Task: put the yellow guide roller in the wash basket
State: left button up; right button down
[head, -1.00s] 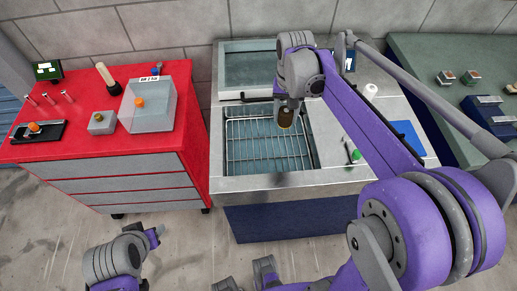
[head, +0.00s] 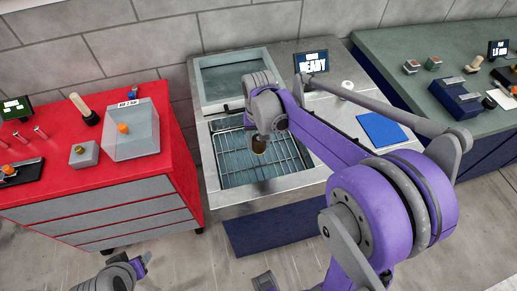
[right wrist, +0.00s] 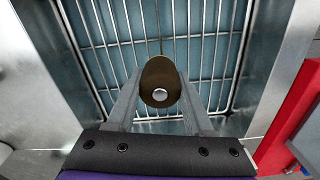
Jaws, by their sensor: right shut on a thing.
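The guide roller (right wrist: 160,82), dark yellow-brown with a pale metal end, is held between the fingers of my right gripper (right wrist: 158,95). In the head view the roller (head: 258,144) hangs below my right gripper (head: 262,130), over the wash basket. The wash basket (head: 283,165) is a wire grid in the opening of the grey washer. Its wires (right wrist: 208,50) also show behind the roller in the right wrist view. The roller appears above the grid; its exact height is unclear. My left gripper (head: 141,263) is low at the left, far from the basket, its jaws too small to read.
The washer's raised lid (head: 237,80) stands behind the basket. A screen (head: 311,62) reading READY and a blue pad (head: 381,130) are on its right. A red cabinet (head: 120,172) with a clear box (head: 138,140) stands left. A green bench (head: 400,50) is right.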

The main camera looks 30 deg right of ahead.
aim_at(258, 149)
jog(key=shift+f, duration=1.8)
jog(key=shift+f+b, duration=0.2)
jog(key=shift+b, duration=0.1)
jog(key=shift+c, duration=1.4)
grip_release()
jog(key=shift+r, duration=0.15)
jog(key=shift+r, duration=0.4)
notch_tip(258, 149, up, 11)
jog(key=shift+r+p, duration=0.2)
jog(key=shift+p, duration=0.45)
